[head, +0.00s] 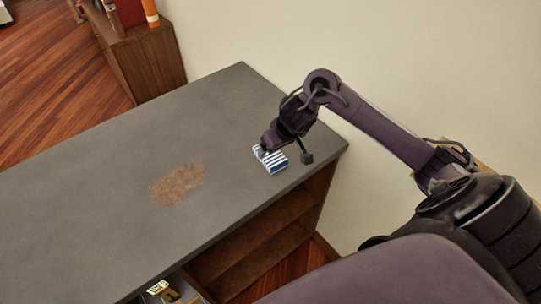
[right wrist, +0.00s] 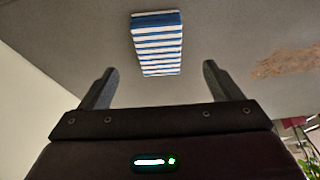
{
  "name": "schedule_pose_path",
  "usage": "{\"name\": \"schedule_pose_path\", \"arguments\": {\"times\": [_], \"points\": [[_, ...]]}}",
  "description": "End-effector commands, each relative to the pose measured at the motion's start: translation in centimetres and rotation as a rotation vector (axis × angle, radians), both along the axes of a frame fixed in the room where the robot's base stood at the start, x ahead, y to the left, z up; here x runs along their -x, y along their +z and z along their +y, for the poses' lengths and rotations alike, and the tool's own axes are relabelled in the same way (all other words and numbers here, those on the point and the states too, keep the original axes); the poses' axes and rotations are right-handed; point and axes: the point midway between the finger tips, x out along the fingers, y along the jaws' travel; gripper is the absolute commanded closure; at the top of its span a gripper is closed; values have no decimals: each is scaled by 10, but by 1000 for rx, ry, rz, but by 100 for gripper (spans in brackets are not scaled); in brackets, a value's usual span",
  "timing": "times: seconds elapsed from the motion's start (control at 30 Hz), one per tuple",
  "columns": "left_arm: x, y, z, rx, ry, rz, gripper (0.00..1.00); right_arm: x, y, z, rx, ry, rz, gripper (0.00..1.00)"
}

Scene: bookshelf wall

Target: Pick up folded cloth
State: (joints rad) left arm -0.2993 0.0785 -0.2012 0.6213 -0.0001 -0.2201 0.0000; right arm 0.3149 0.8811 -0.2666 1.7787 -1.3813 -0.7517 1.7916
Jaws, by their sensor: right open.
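The folded cloth (head: 274,162) is a small block with blue and white stripes. It lies on the grey counter top (head: 110,155) near its right end, by the back edge along the wall. In the right wrist view the cloth (right wrist: 157,43) is ahead of the fingers, centred between them and apart from them. My right gripper (head: 284,154) is close to the cloth in the head view, and the arm hides part of the cloth's edge. In the right wrist view the right gripper (right wrist: 157,80) is open and empty. My left gripper is not in view.
A brown stain (head: 176,184) marks the middle of the counter top. Open shelves (head: 265,240) lie under the front edge, with small items (head: 160,288) low down. A cream wall (head: 245,35) stands behind. A wooden cabinet (head: 150,65) is beyond the far end. Most of the counter is clear.

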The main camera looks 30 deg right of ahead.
Motion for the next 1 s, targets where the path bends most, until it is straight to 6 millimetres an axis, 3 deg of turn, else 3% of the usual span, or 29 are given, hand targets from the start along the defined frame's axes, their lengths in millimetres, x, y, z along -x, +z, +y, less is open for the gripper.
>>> {"name": "schedule_pose_path", "arguments": {"times": [0.43, 0.77, 1.0], "points": [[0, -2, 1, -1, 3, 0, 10, -14, -59, -3, -2, -1, 2, 15], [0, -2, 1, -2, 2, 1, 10, -19, -68, -3, 1, 2, -1, 15], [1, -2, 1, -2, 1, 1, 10, -19, -68, -3, 1, 2, -1, 42]]}}
